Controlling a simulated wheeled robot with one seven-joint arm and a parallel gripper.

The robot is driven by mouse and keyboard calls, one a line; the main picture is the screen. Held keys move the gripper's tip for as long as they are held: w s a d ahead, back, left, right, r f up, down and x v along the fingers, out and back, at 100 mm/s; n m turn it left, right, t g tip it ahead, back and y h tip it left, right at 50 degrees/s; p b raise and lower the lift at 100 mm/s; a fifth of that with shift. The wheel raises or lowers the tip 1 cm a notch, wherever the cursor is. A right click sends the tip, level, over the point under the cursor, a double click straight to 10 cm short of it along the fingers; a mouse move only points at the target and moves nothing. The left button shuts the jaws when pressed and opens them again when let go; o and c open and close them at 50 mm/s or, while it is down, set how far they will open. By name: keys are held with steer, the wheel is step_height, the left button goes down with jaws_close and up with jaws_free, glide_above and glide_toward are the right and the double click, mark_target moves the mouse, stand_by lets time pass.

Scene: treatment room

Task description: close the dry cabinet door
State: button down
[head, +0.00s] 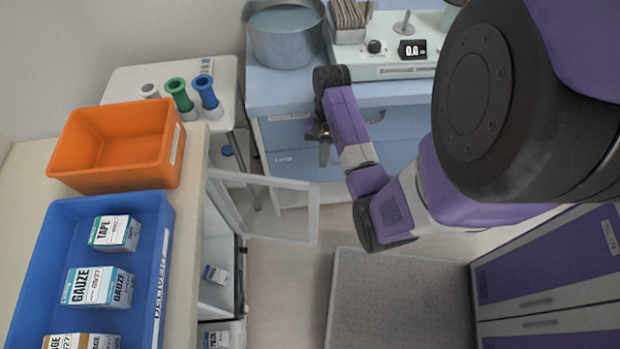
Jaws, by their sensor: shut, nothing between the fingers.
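The dry cabinet door (292,184), a pale frame around a clear pane, stands open in the head view. It sticks out to the right from the cabinet under the counter at left. The dry cabinet (241,268) is partly visible below, with small boxes (215,274) on its shelves. My gripper (324,158) points down beyond and above the door's outer end, near the blue drawers. Its fingers are small and dark here, closed together and holding nothing. I cannot tell whether it touches the door; it looks apart.
A blue bin (166,215) with tape and gauze boxes and an orange bin (115,185) sit on the left counter. Blue drawers (290,134) under a worktop stand behind. A grey floor mat (385,310) lies below, and purple-fronted drawers (550,270) stand at right.

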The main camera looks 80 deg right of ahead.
steer(key=a+f, duration=0.6)
steer(key=f, duration=0.3)
steer(key=shift+a+f+p, duration=0.25)
steer(key=shift+f+p, duration=0.05)
steer(key=shift+p, duration=0.05)
